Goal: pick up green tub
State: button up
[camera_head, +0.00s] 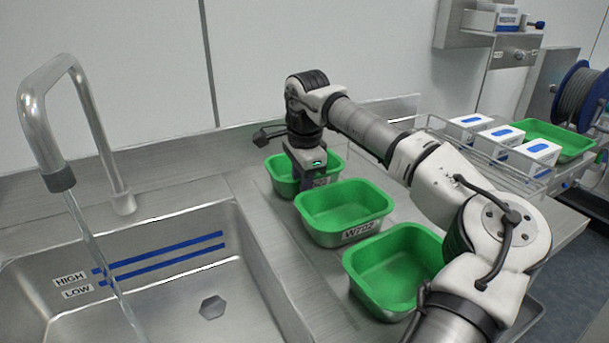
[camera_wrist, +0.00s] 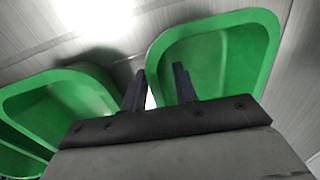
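Three green tubs stand in a row on the steel drainboard: a far tub (camera_head: 278,178), a middle tub (camera_head: 325,206) labelled W702, and a near tub (camera_head: 380,262). My gripper (camera_head: 312,188) points down at the far tub's near side, partly hiding it and its label. In the wrist view, my gripper (camera_wrist: 159,88) is open, its two dark fingers on either side of the near wall of the far tub (camera_wrist: 222,62). The middle tub (camera_wrist: 60,105) lies to the left there. I cannot tell whether the fingers touch the wall.
A steel sink (camera_head: 150,300) with a tall tap (camera_head: 50,120) lies left of the tubs. A wire rack (camera_head: 465,150) with white boxes (camera_head: 478,124) and a green tray (camera_head: 550,136) stand at the right. The wall is close behind the far tub.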

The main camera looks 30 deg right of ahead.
jog(key=shift+f, duration=0.4)
jog(key=shift+f, duration=0.25)
dwell(0.3)
grip_shut()
